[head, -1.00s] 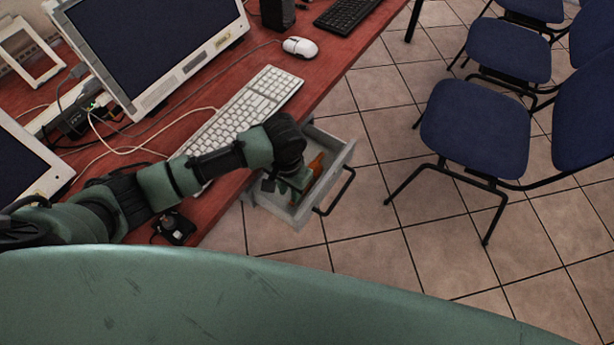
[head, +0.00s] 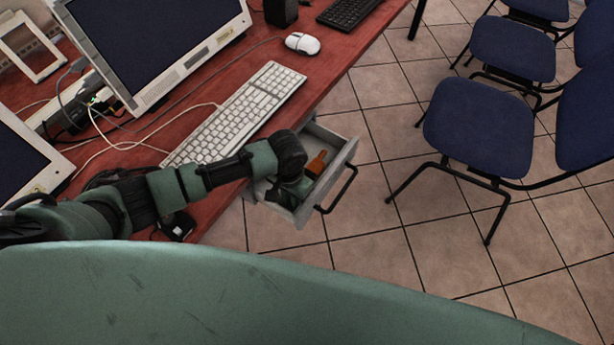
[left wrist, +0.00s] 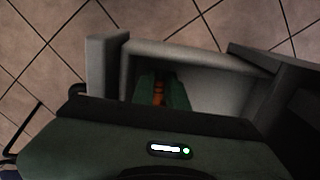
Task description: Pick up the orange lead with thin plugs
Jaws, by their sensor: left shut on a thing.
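An open grey drawer (head: 333,178) sticks out below the desk's front edge. My left gripper (head: 286,192) reaches down into it. In the left wrist view its two green fingers (left wrist: 160,93) are close together, with an orange strip, the orange lead (left wrist: 159,92), between them. The gripper is shut on it, inside the drawer. In the head view an orange piece (head: 317,163) shows beside the gripper, toward the drawer's far side; I cannot tell whether it is the same thing. The plugs are too small or hidden to make out. My right gripper is not in view.
The red desk (head: 330,62) holds a white keyboard (head: 235,112), a white mouse (head: 302,43), monitors and loose cables. The drawer's black handle (head: 338,190) and walls stand close around my gripper. Blue chairs (head: 478,130) stand on the tiled floor at right, with free floor between.

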